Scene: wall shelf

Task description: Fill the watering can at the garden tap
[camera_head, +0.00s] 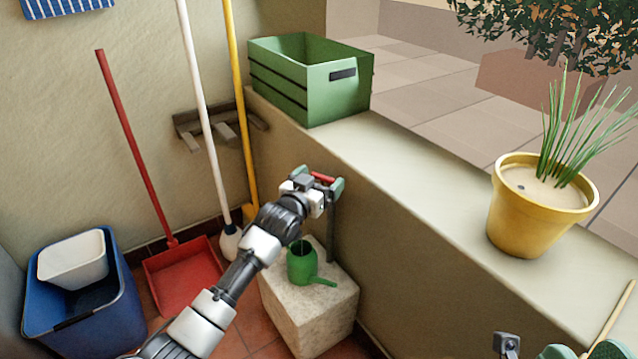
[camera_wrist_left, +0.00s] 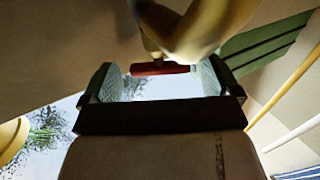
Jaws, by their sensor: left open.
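The green watering can (camera_head: 302,264) stands upright on a pale stone block (camera_head: 285,300) below the tap, its spout pointing right. The tap's red handle (camera_head: 323,179) is by the low wall, above a dark upright pipe (camera_head: 332,225). My left gripper (camera_head: 318,183) is open at the red handle. In the left wrist view, the red handle (camera_wrist_left: 160,69) lies across the space between the fingertips (camera_wrist_left: 157,82), with the tan tap body (camera_wrist_left: 205,30) close behind. I cannot tell whether they touch. My right gripper (camera_head: 583,352) is cut off at the bottom edge.
A green crate (camera_head: 300,80) and a yellow pot (camera_head: 535,215) with a plant stand on the ledge (camera_head: 430,165). A red dustpan (camera_head: 185,275), broom handles and a blue bin (camera_head: 85,310) are at left. A thin wooden stick (camera_head: 617,310) shows near my right gripper.

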